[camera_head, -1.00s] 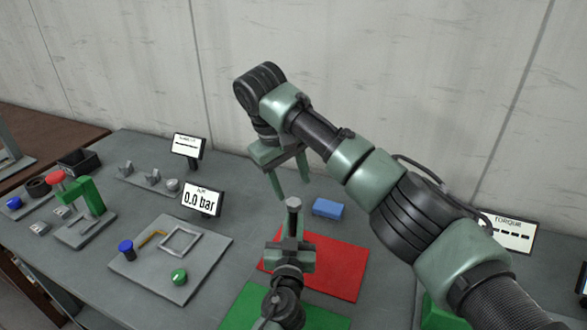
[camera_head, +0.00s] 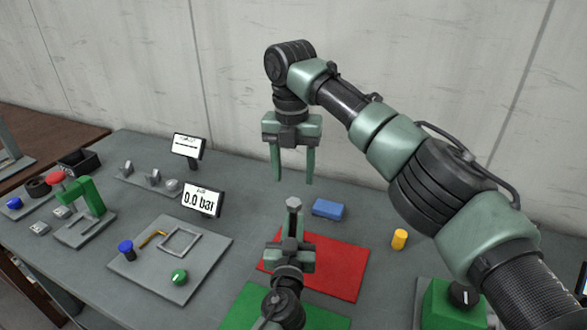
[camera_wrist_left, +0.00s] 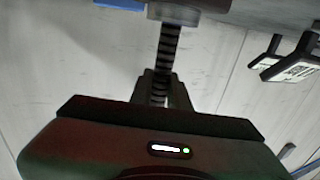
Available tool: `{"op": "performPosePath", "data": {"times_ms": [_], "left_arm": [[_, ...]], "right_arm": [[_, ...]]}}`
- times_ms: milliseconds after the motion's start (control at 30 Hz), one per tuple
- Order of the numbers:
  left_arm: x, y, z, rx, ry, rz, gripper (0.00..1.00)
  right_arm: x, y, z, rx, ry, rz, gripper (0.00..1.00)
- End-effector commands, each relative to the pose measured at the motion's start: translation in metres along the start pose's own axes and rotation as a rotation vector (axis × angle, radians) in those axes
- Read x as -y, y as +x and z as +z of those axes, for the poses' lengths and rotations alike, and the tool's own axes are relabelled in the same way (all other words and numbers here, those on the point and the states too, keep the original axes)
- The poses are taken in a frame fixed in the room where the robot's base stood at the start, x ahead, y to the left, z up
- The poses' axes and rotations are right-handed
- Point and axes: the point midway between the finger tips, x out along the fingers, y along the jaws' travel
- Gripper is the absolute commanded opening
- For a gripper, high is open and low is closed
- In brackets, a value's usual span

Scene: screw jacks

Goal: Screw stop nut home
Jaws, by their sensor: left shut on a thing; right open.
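My left gripper (camera_head: 293,240) is above the red mat, shut on a dark threaded screw (camera_wrist_left: 168,52). In the left wrist view the screw runs from between the fingers to a light grey collar (camera_wrist_left: 175,13) at the top edge. In the head view a grey capped piece (camera_head: 294,205) stands up just beyond the left gripper's fingers. I cannot tell for sure which part is the stop nut. My right gripper (camera_head: 293,178) is open and empty, fingers pointing down, above and behind the grey piece, apart from it.
A red mat (camera_head: 338,268) and a green mat (camera_head: 247,304) lie in front. A blue block (camera_head: 328,208) and a yellow cylinder (camera_head: 399,239) stand nearby. A grey board (camera_head: 205,250) and a 0.0 bar display (camera_head: 201,200) are at left. A green box (camera_head: 440,304) is at right.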

Motion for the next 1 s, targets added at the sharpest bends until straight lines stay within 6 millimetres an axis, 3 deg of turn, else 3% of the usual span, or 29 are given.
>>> {"op": "performPosePath", "data": {"times_ms": [200,633,1000], "left_arm": [[0.000,0.000,0.001,0.001,0.000,0.000,0.00],[0.000,0.000,0.000,0.001,0.000,0.000,0.00],[0.000,0.000,0.000,0.000,0.000,0.000,0.00]], "right_arm": [[0.000,-0.004,0.001,-0.011,-0.192,0.019,0.53],[0.000,-0.002,0.001,-0.011,-0.214,0.021,0.53],[0.000,0.048,0.000,-0.013,-0.213,0.019,0.53]]}}
